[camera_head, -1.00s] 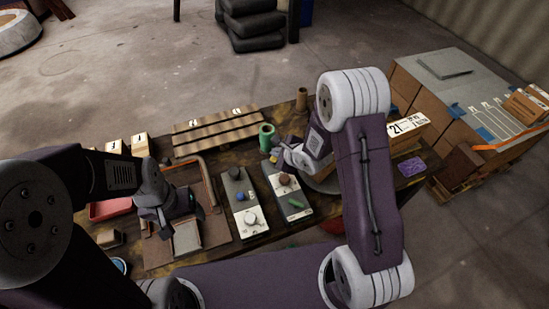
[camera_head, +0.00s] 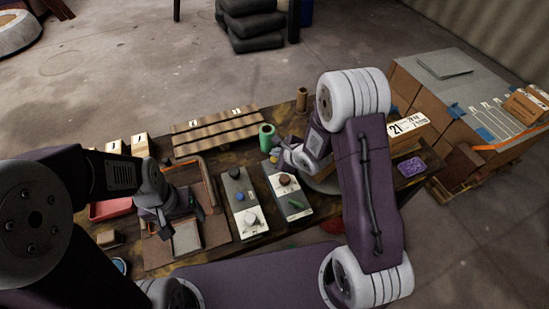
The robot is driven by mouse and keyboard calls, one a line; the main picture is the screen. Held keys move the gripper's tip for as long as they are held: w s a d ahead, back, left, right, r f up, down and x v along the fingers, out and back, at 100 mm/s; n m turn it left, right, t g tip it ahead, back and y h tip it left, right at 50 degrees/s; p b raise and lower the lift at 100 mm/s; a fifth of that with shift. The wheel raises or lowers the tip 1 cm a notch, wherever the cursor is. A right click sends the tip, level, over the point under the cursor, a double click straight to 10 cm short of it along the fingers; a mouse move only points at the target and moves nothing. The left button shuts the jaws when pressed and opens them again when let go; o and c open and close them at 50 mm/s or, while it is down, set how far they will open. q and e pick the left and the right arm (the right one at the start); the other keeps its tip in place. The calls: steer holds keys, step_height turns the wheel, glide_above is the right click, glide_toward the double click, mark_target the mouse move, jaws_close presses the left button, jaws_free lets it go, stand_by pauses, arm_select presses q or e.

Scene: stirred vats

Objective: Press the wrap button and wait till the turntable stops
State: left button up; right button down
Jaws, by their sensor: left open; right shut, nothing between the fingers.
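Two control panels lie on the dark work table (camera_head: 262,155). The left panel (camera_head: 240,204) has a blue knob (camera_head: 239,197) and a pale round knob (camera_head: 250,220). The right panel (camera_head: 280,198) has a dark reddish-brown button (camera_head: 284,180) and a green piece (camera_head: 295,205); I cannot read which control is the wrap button. My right gripper (camera_head: 275,157) is shut and empty, just beyond the right panel's far end. A grey disc (camera_head: 326,182), perhaps the turntable, is mostly hidden behind my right arm. My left gripper (camera_head: 184,222) is open above the brown tray on the left.
A green spool (camera_head: 266,137) and a brown cylinder (camera_head: 302,98) stand at the back. A slatted wooden rack (camera_head: 218,131) is at back left. A box labelled 21 (camera_head: 408,126) and a purple pad (camera_head: 411,167) are right of my arm. A loaded pallet stands farther right.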

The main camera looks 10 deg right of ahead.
stand_by(0.4)
steer(key=shift+f, duration=0.45)
steer(key=shift+f+b, duration=0.45)
steer(key=shift+f, duration=0.15)
stand_by(0.6)
steer(key=shift+r, duration=0.1)
steer(key=shift+r+p, duration=0.95)
steer(key=shift+p, duration=0.25)
